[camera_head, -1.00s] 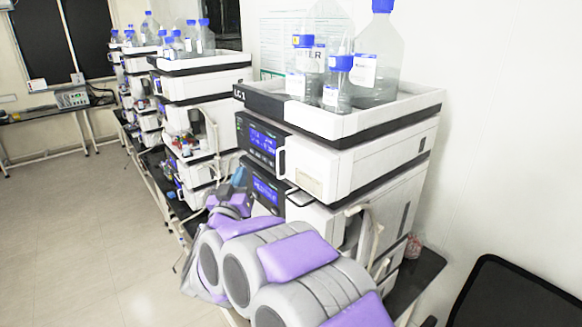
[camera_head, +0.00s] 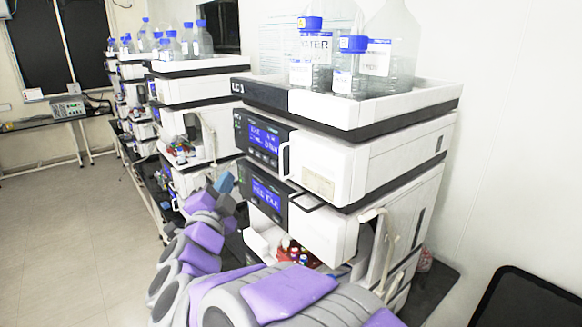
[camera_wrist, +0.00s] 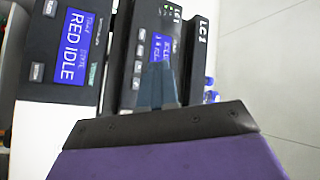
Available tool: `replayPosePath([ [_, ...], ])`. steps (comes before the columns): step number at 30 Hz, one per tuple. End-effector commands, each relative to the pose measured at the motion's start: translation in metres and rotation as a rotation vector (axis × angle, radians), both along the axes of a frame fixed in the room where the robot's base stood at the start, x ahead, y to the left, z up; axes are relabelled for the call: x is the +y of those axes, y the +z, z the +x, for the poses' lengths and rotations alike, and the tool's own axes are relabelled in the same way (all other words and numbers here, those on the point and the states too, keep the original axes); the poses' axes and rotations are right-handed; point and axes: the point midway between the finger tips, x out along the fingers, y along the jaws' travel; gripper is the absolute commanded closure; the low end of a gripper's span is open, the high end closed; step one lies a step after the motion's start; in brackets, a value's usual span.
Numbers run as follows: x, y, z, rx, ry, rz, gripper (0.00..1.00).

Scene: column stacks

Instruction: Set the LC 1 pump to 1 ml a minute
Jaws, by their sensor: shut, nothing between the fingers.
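The LC 1 stack carries its label on the dark front edge of the top tray (camera_head: 238,87); the label strip also shows in the wrist view (camera_wrist: 203,32). Directly below the tray is the upper module, the pump, with a dark panel and lit blue screen (camera_head: 268,138). In the wrist view its panel (camera_wrist: 142,45) appears sideways, with small buttons; its screen text is too blurred to read. My gripper (camera_head: 224,183) is shut and empty, left of the stack's front. In the wrist view its blue-grey fingertips (camera_wrist: 157,84) overlap the pump panel and hide part of it; contact cannot be told.
The module below has another blue screen (camera_head: 266,194), reading "RED IDLE" in the wrist view (camera_wrist: 73,45). Under it is an open bay with small vials (camera_head: 295,254). Blue-capped bottles (camera_head: 378,60) stand on the tray. More stacks line the left; the floor (camera_head: 70,240) there is clear.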

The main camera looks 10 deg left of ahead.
Motion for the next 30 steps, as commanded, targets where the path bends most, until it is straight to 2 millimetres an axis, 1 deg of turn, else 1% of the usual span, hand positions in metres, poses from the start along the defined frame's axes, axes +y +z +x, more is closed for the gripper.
replayPosePath([
  [8,0.0,0.0,0.0,0.001,-0.001,0.0,1.0],
  [13,-0.005,-0.001,0.005,0.001,-0.002,-0.001,1.0],
  [17,-0.014,-0.002,0.015,0.001,-0.004,0.0,1.0],
  [21,-0.027,-0.002,0.03,-0.001,-0.007,0.0,1.0],
  [30,-0.049,-0.002,0.057,0.0,-0.005,-0.001,1.0],
])
